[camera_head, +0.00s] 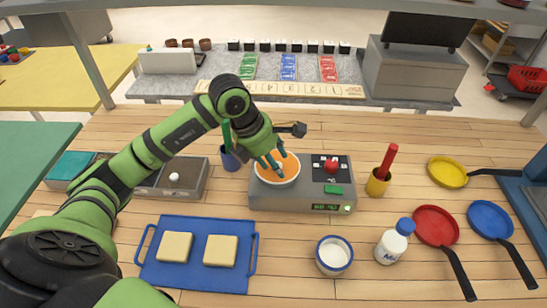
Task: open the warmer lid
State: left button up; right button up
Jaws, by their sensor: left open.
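My left gripper (273,167) is open, with its fingertips over a white-rimmed bowl with orange inside (284,181). I cannot tell whether they touch it. The bowl sits on the left of a grey box-shaped unit (280,201) with a black panel, a red item, a green patch and a lit display. A long grey bin unit (203,181) stands to the left, partly behind my left arm, with a teal section and a white round piece (174,177) on its brown right part. No part is clearly recognisable as the warmer lid. My right gripper is out of view.
A blue tray (199,284) with two pale slabs lies in front. A white bowl with a blue rim (334,243), a white bottle (388,246), a yellow cup with a red stick (377,188) and several pans stand to the right. A blue cup (230,161) is beside the gripper.

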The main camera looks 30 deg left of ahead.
pick_arm(q)
jog(key=shift+c, duration=0.8)
grip_shut()
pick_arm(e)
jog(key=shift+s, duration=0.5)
pick_arm(q)
jog(key=shift+r, duration=0.1)
